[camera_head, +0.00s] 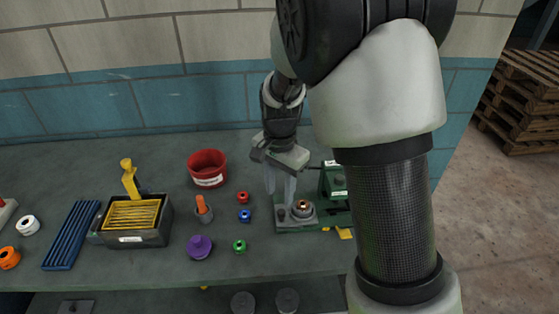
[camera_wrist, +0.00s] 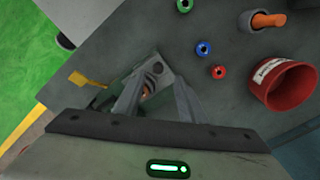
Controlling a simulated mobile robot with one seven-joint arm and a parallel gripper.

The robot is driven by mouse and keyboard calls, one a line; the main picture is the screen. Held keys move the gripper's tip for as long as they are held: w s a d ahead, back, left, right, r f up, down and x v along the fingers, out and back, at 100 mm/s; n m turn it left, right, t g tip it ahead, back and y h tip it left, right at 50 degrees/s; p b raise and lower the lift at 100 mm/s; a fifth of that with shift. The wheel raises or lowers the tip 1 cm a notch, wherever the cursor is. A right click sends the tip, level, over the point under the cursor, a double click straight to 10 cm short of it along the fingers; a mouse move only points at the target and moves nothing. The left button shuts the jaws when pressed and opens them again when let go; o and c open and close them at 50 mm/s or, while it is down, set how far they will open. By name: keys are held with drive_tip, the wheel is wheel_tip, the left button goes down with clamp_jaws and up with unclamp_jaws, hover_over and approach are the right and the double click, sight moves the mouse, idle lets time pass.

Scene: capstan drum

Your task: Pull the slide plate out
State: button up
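A green device (camera_head: 332,183) stands on the bench, partly hidden behind my arm. At its left is a flat base with a grey block (camera_head: 303,218) holding a copper-coloured ring; the block also shows between my fingers in the wrist view (camera_wrist: 166,73). A flat yellow tab (camera_head: 345,234) sticks out at the device's front edge; the wrist view shows it left of my fingers (camera_wrist: 86,80). I cannot tell for sure which part is the slide plate. My gripper (camera_head: 280,193) points down over the base's left end, fingers apart, with nothing seen held (camera_wrist: 157,92).
Red (camera_head: 243,197), blue (camera_head: 244,215) and green (camera_head: 239,246) small rings lie left of the device. A red bucket (camera_head: 207,168), purple piece (camera_head: 199,247) and black tray (camera_head: 137,235) are further left. The tiled wall closes off the back.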

wheel_tip(320, 180, up, 10)
drive_tip(key=shift+r+p, duration=0.25)
drive_tip(key=shift+p, duration=0.05)
idle(0.3)
drive_tip(key=s+d+r+n+t+p, duration=0.2)
drive_tip(key=s+d+r+n, duration=0.2)
drive_tip(key=s+r, duration=0.3)
drive_tip(key=s+d+r+n+t+p, duration=0.1)
drive_tip(key=s+d+r+n+t, duration=0.2)
drive_tip(key=s, duration=0.9)
wheel_tip(320, 180, up, 4)
drive_tip(key=shift+s+d+f+n+t+p, duration=0.2)
drive_tip(key=shift+d+n+t+p, duration=0.15)
drive_tip(key=shift+d+n, duration=0.6)
drive_tip(key=shift+a, duration=0.1)
